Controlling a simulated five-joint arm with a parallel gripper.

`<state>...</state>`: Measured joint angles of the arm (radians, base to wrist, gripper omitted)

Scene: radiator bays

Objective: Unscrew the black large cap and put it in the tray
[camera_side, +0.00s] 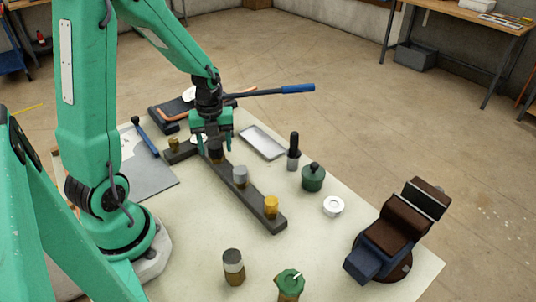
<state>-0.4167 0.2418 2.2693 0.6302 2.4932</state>
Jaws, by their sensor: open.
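My gripper (214,149) points down over the dark bar (256,198), its green fingers apart on either side of a dark fitting (216,156). That fitting has a brownish lower part, and its top is hidden by my gripper. I cannot tell for sure that it carries the black large cap, or whether the fingers touch it. A silver cap (240,175) and a gold cap (271,205) stand along the same bar. A small brass cap (174,144) stands at its far left end. The grey metal tray (263,141) lies empty to the right of my gripper.
A blue-handled bar (297,89) extends behind my gripper. A black-topped bottle (293,152), green pot (313,178) and white ring (333,206) stand right of the bar. A vise (397,235) is at the right. A jar (233,266) and green-topped can (289,283) are in front.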

